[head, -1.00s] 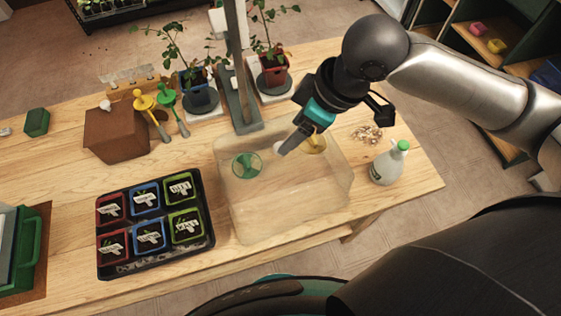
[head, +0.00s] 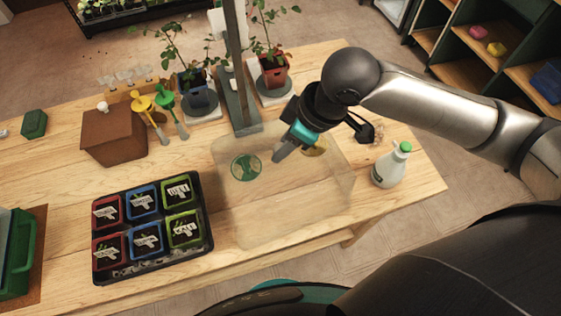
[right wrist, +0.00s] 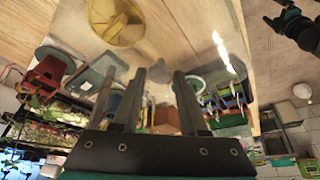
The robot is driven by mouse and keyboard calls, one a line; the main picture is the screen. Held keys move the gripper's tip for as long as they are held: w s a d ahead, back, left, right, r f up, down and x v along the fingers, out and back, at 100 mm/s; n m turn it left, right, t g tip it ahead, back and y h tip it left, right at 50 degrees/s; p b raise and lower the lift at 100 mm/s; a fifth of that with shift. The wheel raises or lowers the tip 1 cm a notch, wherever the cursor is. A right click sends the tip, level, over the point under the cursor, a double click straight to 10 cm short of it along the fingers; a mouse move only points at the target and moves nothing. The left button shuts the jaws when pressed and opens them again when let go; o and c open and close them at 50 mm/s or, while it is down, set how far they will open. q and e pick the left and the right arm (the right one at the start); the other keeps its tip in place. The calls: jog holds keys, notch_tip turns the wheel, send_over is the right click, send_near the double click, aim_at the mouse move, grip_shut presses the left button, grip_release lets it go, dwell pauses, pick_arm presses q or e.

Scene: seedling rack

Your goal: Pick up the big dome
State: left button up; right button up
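The big dome (head: 285,222) is a large clear, box-like cover on the table, right of the pot tray. A round green item (head: 246,166) and a yellow dish (head: 314,148) show through or beside it; the dish also shows in the right wrist view (right wrist: 118,22). My right gripper (head: 278,157) points down at the dome's upper middle. Its two fingers stand apart with nothing visible between them; whether they touch the dome is unclear. A dark jointed part at the upper right of the right wrist view looks like my left gripper (right wrist: 285,22); its opening is unclear.
A black tray (head: 152,270) of coloured pots stands left of the dome. A white spray bottle (head: 390,167) with a green cap stands close at its right. A grey post (head: 237,60) and potted plants (head: 274,72) stand behind. A brown box (head: 113,135) is farther left.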

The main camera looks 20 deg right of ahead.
grip_shut()
dwell(0.9)
